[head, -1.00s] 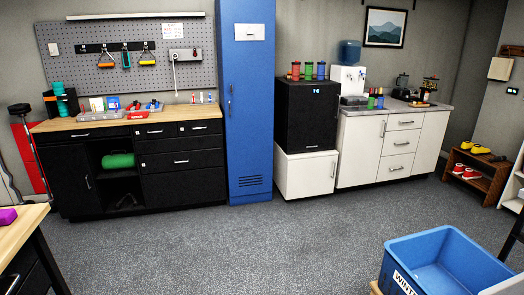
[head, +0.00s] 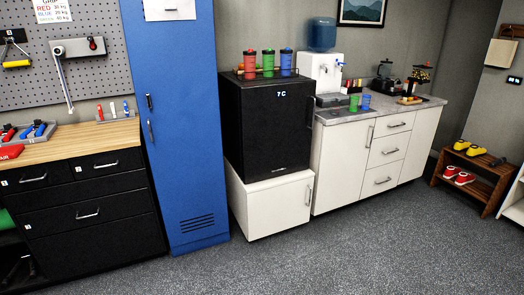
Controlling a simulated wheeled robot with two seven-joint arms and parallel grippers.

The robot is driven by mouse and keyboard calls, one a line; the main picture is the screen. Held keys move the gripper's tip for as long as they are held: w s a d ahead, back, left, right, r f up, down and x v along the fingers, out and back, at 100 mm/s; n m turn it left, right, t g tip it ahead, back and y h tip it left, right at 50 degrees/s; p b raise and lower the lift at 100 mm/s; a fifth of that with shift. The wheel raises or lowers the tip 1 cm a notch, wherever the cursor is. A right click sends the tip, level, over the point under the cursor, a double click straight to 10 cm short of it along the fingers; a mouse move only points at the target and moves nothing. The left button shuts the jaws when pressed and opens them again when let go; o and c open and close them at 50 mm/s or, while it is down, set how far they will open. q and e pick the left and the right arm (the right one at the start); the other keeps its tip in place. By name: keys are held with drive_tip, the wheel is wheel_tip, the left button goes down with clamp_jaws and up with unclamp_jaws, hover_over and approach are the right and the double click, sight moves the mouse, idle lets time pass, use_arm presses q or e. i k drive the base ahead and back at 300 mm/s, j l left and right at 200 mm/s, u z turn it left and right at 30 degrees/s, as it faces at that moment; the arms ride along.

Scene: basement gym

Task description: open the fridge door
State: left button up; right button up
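The fridge (head: 268,130) is a small black box with a blue-white "7C" display near the top of its front. It stands on a white cabinet (head: 280,206) between the blue locker and the counter. Its door is shut. A dark vertical handle (head: 309,113) shows faintly near the right edge of the door. Neither of my grippers shows in the head view.
The grey floor (head: 350,255) in front is clear.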

sight(277, 119)
drive_tip(key=i+z, duration=0.1)
drive_tip(key=i, duration=0.45)
drive_tip(key=i+j+z, duration=0.1)
drive_tip(key=i, duration=0.45)
